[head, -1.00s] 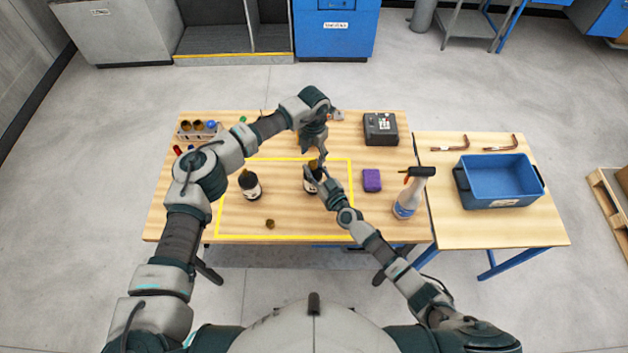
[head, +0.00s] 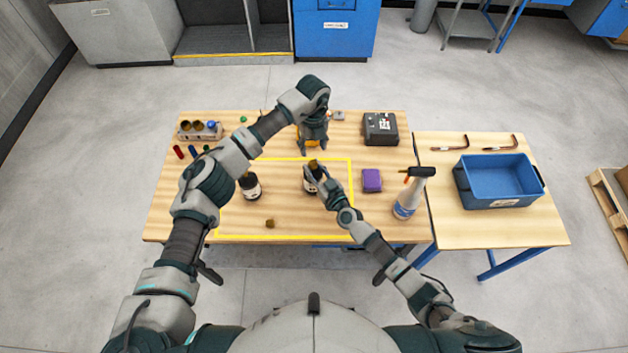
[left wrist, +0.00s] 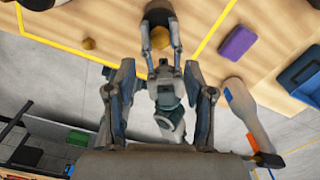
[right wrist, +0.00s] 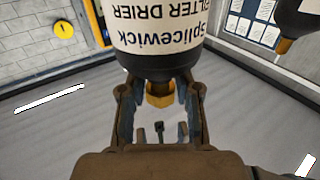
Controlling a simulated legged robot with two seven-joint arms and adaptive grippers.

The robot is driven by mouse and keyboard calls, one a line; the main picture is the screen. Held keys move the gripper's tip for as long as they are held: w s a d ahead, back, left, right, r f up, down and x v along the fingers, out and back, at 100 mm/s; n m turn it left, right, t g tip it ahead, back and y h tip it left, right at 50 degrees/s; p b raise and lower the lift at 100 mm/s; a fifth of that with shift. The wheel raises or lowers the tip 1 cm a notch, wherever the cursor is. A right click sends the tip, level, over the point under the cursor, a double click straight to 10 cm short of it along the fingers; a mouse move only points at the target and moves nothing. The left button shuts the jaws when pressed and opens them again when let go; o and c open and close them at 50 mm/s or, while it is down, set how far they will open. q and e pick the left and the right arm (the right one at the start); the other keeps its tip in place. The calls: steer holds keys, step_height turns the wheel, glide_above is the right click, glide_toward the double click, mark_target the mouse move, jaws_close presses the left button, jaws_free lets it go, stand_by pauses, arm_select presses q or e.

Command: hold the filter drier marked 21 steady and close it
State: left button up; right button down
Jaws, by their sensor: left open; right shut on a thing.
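A dark filter drier (head: 309,186) with a pale label stands inside the yellow outline, with a brass-coloured piece (head: 313,163) on its top. My right gripper (head: 316,178) is shut on this drier from the front right. In the right wrist view its label (right wrist: 158,28) reads "splicewick FILTER DRIER" upside down; no number 21 is readable. My left gripper (head: 314,148) is open and empty, above and behind the drier's top. A second dark drier (head: 251,187) stands to the left. A loose brass cap (head: 270,224) lies on the table in front, between the two driers.
A purple sponge (head: 372,180) and spray bottle (head: 406,195) stand right of the outline. A black box (head: 380,128) and a rack (head: 199,131) are at the back. A blue bin (head: 498,181) and copper pieces (head: 450,143) occupy the side table. The outline's front is mostly clear.

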mark_target(313, 163)
arm_select(q)
steer(key=shift+f, duration=0.15)
steer(key=shift+f, duration=3.95)
jaws_close()
steer(key=m, duration=0.4)
steer(key=shift+m, duration=0.3)
steer(key=shift+o, duration=0.2)
jaws_free()
